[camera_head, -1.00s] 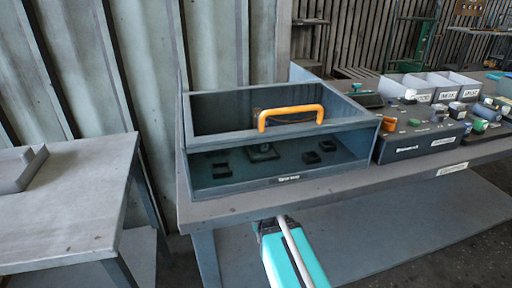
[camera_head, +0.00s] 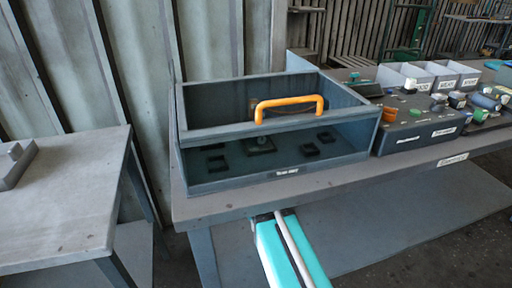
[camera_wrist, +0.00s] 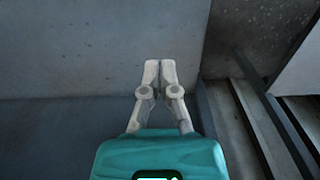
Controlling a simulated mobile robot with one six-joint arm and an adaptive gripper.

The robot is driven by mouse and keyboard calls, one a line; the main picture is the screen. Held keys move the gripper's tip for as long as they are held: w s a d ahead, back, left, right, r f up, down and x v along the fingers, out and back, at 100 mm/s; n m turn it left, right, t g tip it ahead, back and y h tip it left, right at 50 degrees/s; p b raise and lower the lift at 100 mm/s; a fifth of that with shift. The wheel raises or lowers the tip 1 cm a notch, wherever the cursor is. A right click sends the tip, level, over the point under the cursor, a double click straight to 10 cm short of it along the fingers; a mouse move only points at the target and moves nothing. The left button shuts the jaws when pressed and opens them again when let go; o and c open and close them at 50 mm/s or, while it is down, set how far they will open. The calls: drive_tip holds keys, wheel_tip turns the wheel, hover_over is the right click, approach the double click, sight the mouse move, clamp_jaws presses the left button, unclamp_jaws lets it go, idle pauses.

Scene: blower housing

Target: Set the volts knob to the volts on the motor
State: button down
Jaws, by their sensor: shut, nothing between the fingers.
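A dark control box (camera_head: 412,132) with several knobs and switches on top stands on the bench, right of the glass-fronted housing. Its labels are too small to read, so I cannot tell which knob is the volts knob. A motor is not clearly identifiable in these views. My gripper (camera_wrist: 160,66) shows in the wrist view with its two pale fingers together and nothing between them. A plain grey surface lies behind the fingers. In the head view only my teal arm shows, below the bench's front edge; my fingers are hidden there.
The housing (camera_head: 225,172) with an orange handle (camera_head: 289,105) stands on the bench (camera_head: 330,186); dark square fittings lie inside it. Grey labelled bins (camera_head: 414,76) stand behind the control box. A second table (camera_head: 62,195) is at the left, with a floor gap between.

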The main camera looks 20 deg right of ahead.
idle(0.3)
drive_tip(key=c, duration=0.6)
unclamp_jaws()
